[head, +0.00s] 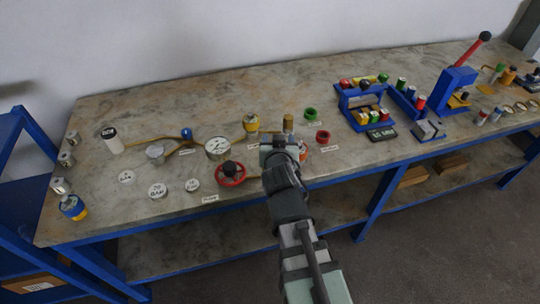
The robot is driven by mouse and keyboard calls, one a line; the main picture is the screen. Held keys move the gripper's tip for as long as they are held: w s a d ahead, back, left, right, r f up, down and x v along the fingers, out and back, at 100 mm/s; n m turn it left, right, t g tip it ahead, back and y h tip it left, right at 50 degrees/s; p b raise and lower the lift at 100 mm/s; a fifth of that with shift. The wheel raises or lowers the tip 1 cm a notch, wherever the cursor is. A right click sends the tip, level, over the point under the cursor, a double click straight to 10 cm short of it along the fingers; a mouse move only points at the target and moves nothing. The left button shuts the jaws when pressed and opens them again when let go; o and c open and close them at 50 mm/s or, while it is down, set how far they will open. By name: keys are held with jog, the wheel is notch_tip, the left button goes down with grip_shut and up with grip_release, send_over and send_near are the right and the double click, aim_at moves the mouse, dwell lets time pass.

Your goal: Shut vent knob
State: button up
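A red handwheel with a black hub (230,173) sits near the front edge of the bench, left of my gripper. A small blue knob (187,133) sits on the brass pipework farther back and left. The labels are too small to read, so I cannot tell which one is the vent knob. My gripper (276,147) is over the bench, right of the red handwheel and apart from it. Its fingers are seen from behind and too small to tell open from shut. My arm partly hides an orange-and-white item (302,150) beside it.
A round gauge (217,148) and a metal-capped vessel (155,152) stand left of my gripper. A blue lever press (455,85) stands farther right.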

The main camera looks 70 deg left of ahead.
jog(key=w+a+r+m+h, duration=0.2)
jog(key=w+a+r+m, duration=0.2)
jog(key=w, duration=0.3)
jog(key=w+a+r+m+h, duration=0.1)
jog(key=w+a+r+m, duration=0.25)
jog(key=w, duration=0.35)
jog(key=s+d+f+m+g+h, duration=0.4)
jog(key=s+d+m+g+h, duration=0.45)
jog(key=s+m, duration=0.2)
jog(key=x, duration=1.4)
jog(key=shift+d, duration=0.35)
jog(key=shift+c, duration=0.2)
